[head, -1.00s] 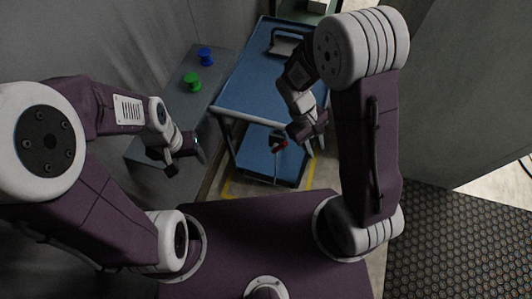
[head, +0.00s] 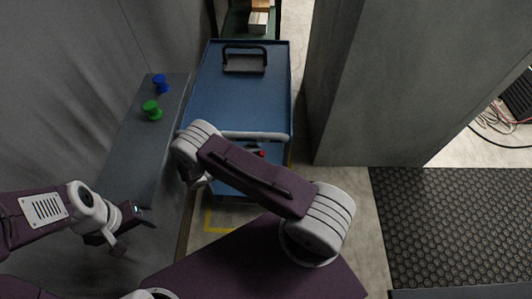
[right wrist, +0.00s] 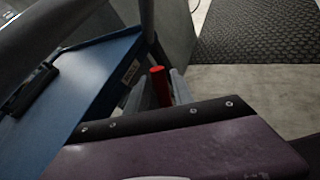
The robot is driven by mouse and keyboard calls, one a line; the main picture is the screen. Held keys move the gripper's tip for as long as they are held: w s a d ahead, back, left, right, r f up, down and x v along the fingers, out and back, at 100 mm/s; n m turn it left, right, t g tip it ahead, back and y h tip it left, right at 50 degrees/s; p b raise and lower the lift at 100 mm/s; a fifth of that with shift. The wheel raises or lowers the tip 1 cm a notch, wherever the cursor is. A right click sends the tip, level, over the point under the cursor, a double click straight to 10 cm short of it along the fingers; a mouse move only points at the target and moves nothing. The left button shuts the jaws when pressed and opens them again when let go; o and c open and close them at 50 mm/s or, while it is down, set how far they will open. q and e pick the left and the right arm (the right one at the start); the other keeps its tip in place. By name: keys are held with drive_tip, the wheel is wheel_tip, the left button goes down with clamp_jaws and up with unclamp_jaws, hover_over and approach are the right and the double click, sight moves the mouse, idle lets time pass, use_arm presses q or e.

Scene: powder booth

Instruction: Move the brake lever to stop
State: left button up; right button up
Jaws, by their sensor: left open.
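The brake lever, a small red-tipped part (head: 262,154), shows below the near handle bar of the blue cart (head: 225,95), partly behind my right arm. In the right wrist view its red grip (right wrist: 160,86) stands between two grey fingers of my right gripper (right wrist: 160,90), close to both. I cannot tell whether they touch it. The right gripper is hidden in the head view. My left gripper (head: 122,232) is open and empty, in front of the grey table, away from the cart.
A grey table (head: 135,150) at left bears a blue spool-shaped piece (head: 160,83) and a green one (head: 152,110). A black-handled item (head: 244,62) lies on the cart's top. A grey pillar (head: 375,90) and a dark textured mat (head: 450,220) are at right.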

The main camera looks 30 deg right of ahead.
drive_tip(key=x, duration=0.5)
drive_tip(key=shift+p, duration=0.3)
drive_tip(key=shift+c, duration=0.3)
clamp_jaws()
idle(0.8)
